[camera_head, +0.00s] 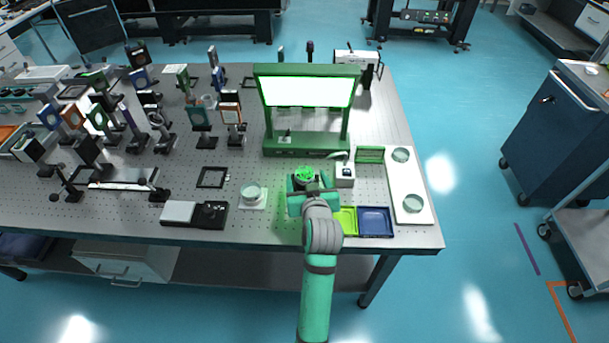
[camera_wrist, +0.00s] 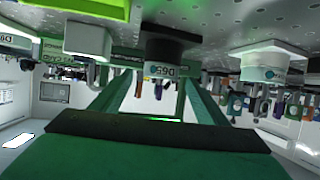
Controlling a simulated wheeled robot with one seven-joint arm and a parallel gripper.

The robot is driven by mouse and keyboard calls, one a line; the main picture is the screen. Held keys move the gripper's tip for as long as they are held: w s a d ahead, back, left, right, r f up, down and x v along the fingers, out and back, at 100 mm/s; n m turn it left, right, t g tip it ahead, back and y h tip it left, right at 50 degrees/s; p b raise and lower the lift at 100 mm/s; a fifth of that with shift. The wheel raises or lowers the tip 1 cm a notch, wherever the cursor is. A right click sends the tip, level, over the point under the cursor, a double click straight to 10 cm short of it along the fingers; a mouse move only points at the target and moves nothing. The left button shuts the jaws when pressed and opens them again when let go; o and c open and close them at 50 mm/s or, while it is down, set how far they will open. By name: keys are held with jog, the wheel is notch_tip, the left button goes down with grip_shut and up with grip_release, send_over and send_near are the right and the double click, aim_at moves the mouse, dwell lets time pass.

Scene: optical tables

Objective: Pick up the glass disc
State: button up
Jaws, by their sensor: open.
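Two pale, clear glass discs lie on the white board at the right of the table in the head view, a far disc (camera_head: 400,155) and a near disc (camera_head: 412,203). My gripper (camera_head: 306,190) is low over the table's front middle, well left of both discs. It is open in the wrist view (camera_wrist: 155,95), with its two green fingers spread apart. Ahead of the fingers is a dark round holder (camera_wrist: 172,48), which has a bright green top (camera_head: 306,174) in the head view. I cannot tell whether a disc is in it, or whether the fingers touch it.
A white box (camera_head: 345,173) stands close right of my gripper, and a white round holder (camera_head: 252,194) to its left. A yellow-green tray (camera_head: 346,221) and a blue tray (camera_head: 375,221) lie at front right. A green lit frame (camera_head: 306,145) stands behind. Optics crowd the left.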

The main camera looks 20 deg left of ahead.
jog(key=shift+x, duration=0.8)
jog(key=shift+c, duration=0.3)
jog(key=c, duration=1.2)
